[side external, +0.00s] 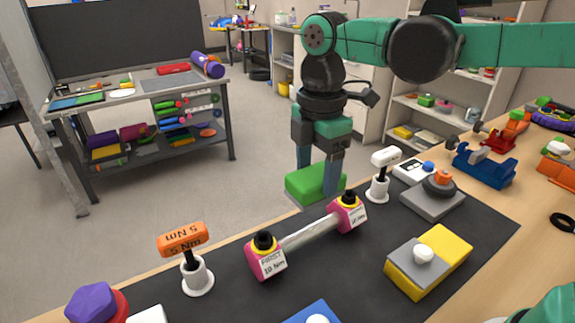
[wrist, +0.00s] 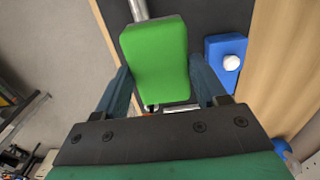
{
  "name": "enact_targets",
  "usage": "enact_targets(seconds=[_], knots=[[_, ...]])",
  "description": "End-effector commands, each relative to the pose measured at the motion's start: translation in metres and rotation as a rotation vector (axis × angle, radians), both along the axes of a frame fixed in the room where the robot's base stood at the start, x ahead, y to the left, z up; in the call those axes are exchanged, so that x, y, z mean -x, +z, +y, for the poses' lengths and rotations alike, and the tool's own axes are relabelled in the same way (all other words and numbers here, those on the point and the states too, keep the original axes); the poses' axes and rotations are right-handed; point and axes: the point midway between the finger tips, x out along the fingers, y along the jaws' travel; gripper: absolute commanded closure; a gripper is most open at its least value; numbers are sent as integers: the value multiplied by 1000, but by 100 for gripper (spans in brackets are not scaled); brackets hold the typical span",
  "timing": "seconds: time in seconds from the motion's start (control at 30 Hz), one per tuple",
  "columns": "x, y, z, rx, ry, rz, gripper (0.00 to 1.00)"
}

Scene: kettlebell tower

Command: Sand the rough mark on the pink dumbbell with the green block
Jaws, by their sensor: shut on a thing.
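The green block (side external: 313,184) is held between the two blue-grey fingers of my gripper (side external: 319,176), shut on its sides. In the wrist view the block (wrist: 155,58) fills the space between the fingers of my gripper (wrist: 161,84). The pink dumbbell (side external: 266,258) lies on the dark mat, with pink ends and a grey bar (side external: 306,235). In the side view the block shows behind the dumbbell, apart from it in the picture; its exact height is unclear. A grey bar-like piece (wrist: 138,8) shows past the block in the wrist view. I cannot make out the rough mark.
An orange-headed "5 Nm" tool (side external: 184,241) stands left of the dumbbell, and a white-headed tool (side external: 381,174) right of it. A yellow block with a grey top (side external: 446,252) lies at front right. A blue block (wrist: 224,55) lies on the mat.

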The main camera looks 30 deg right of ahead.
Motion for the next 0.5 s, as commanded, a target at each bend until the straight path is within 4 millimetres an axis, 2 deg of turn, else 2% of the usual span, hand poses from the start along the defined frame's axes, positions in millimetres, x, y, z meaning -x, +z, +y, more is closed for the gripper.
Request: enact_targets(seconds=[0.1, 0.2, 0.5], knots=[[-17, -14, 2, 0, -1, 0, 77], [-24, -21, 3, 0, 0, 0, 77], [-27, -36, 4, 0, 0, 0, 77]])
